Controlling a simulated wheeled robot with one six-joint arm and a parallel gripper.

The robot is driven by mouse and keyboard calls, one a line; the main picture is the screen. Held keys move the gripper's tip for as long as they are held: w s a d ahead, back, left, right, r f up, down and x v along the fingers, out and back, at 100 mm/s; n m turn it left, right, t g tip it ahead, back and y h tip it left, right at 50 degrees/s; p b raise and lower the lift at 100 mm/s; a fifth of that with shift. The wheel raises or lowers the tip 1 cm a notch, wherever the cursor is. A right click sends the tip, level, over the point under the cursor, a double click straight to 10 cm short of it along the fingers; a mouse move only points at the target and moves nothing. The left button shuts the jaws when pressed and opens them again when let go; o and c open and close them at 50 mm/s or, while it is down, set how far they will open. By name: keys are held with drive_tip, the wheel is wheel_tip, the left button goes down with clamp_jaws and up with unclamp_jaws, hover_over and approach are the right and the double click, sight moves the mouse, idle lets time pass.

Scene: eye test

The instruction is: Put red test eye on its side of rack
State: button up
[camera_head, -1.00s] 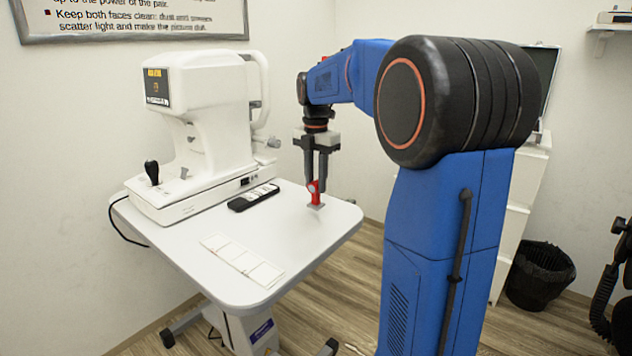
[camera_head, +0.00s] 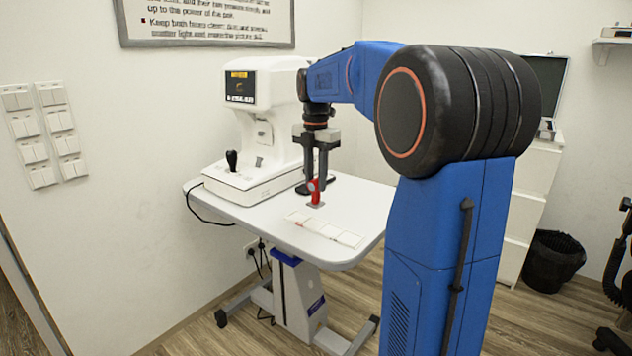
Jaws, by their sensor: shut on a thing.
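The red test eye (camera_head: 314,190) is a small red piece with a grey base. My gripper (camera_head: 316,179) points down and is shut on it. In the picture it shows over the white tabletop, just behind a flat white strip (camera_head: 342,238) divided into squares, which looks like the rack. I cannot tell whether the eye's base touches the tabletop or hangs above it.
The white table (camera_head: 262,226) carries a white eye-testing machine (camera_head: 246,176) with a black joystick at left. Switch plates (camera_head: 45,135) hang on the left wall. A black bin (camera_head: 552,262) stands right.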

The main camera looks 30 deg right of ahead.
sight(314, 203)
drive_tip(key=shift+a+f, duration=0.15)
drive_tip(key=shift+a, duration=0.2)
drive_tip(key=shift+f, duration=2.3)
drive_tip(key=shift+f, duration=0.65)
drive_tip(key=o, duration=0.9)
drive_tip(key=shift+o, duration=0.2)
wheel_tip(314, 203, up, 18)
drive_tip(key=shift+f, duration=0.25)
